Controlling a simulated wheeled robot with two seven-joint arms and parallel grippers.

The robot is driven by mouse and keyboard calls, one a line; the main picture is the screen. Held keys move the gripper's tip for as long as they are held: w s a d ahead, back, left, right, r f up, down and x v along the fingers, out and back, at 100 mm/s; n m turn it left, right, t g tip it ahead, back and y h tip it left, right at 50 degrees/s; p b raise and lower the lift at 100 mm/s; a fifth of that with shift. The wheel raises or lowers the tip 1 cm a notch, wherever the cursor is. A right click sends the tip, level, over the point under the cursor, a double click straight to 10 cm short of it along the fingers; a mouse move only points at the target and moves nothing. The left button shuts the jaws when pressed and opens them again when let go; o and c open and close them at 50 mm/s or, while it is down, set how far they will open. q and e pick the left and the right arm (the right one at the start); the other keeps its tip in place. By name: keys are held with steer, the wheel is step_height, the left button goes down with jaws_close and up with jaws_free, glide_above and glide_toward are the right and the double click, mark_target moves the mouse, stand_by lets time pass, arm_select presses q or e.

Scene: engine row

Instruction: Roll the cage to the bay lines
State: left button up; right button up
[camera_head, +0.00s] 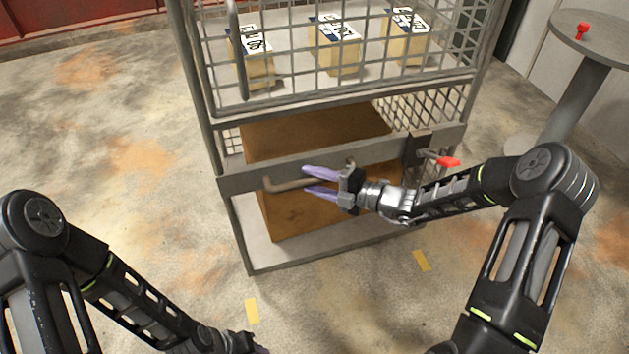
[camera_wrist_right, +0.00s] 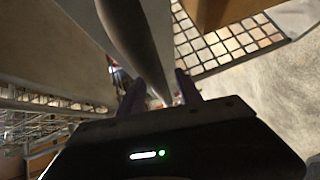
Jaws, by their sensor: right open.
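The cage (camera_head: 335,172) is a grey metal frame with mesh walls, standing upright on the concrete floor. A bent handle bar (camera_head: 284,185) sticks out of its front rail. My right gripper (camera_head: 306,180) is open at this handle, its purple fingers on either side of the bar. In the right wrist view a rounded grey bar (camera_wrist_right: 128,35) runs down between the fingers (camera_wrist_right: 160,92); contact cannot be told. My left gripper (camera_head: 258,349) is mostly cut off at the bottom edge, away from the cage. Yellow floor marks (camera_head: 252,310) (camera_head: 421,260) lie in front of the cage.
The cage holds three labelled boxes (camera_head: 335,45) on its upper shelf and a large brown box (camera_head: 290,215) below. A red-tipped lever (camera_head: 448,161) sits at its front right. A round grey table (camera_head: 598,38) with a red knob stands right. Floor left of the cage is clear.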

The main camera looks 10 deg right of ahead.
jaws_close()
stand_by(0.4)
stand_by(0.9)
steer(key=shift+s+a+r+p, duration=0.1)
steer(key=shift+a+p, duration=0.35)
steer(key=shift+s+a+r+p, duration=0.1)
steer(key=shift+a+p, duration=0.3)
steer(key=shift+p, duration=0.05)
steer(key=shift+a+f, duration=0.15)
steer(key=shift+f, duration=0.05)
steer(key=shift+a, duration=0.2)
steer(key=shift+c, duration=1.7)
jaws_free()
steer(key=shift+w, duration=0.1)
steer(key=o, duration=0.3)
steer(key=shift+d, duration=0.2)
